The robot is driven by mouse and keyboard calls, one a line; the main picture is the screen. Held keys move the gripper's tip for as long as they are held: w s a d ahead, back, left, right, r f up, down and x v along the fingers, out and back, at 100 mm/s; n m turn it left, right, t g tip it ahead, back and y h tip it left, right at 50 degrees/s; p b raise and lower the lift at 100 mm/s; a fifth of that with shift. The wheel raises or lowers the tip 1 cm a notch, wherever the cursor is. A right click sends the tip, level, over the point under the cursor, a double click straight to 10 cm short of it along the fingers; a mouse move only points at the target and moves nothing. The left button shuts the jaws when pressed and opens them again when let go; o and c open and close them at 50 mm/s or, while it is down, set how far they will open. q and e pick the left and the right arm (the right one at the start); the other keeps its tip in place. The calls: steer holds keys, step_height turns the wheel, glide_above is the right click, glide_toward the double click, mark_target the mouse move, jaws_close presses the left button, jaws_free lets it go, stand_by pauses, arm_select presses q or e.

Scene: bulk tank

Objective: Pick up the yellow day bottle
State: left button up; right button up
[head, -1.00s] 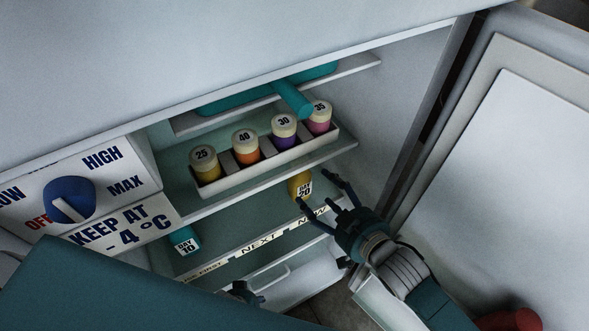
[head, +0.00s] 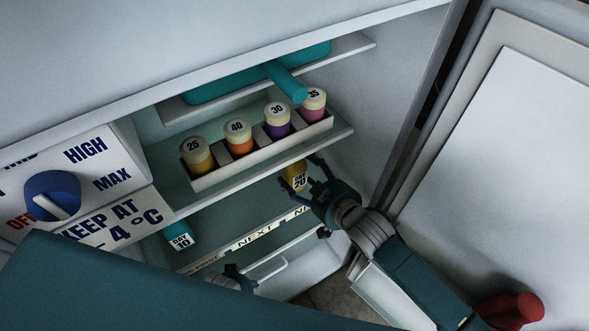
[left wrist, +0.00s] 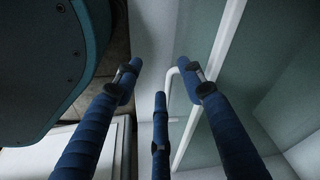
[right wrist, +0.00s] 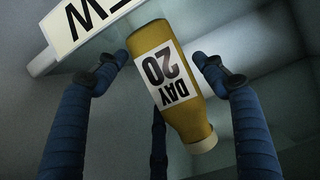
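The yellow day bottle (head: 293,173), labelled DAY 20, stands on the lower fridge shelf under the shelf with the rack. My right gripper (head: 304,178) is at the bottle, with a finger on each side of it. In the right wrist view the bottle (right wrist: 168,85) shows tilted between the open fingers (right wrist: 160,68), and a gap shows on the right side. Contact on the left side is unclear. My left gripper (head: 236,277) is low near the fridge front, partly hidden by my own arm. In the left wrist view its fingers (left wrist: 160,75) are apart and empty.
A teal DAY 10 bottle (head: 180,237) is at the left of the lower shelf. A white rack (head: 262,160) with several numbered bottles is on the shelf above. The fridge door (head: 520,170) stands open at the right. A labelled strip (head: 255,237) edges the lower shelf.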

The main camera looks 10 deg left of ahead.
steer(key=c, duration=1.2)
steer(key=shift+o, duration=0.2)
steer(key=shift+r, duration=0.15)
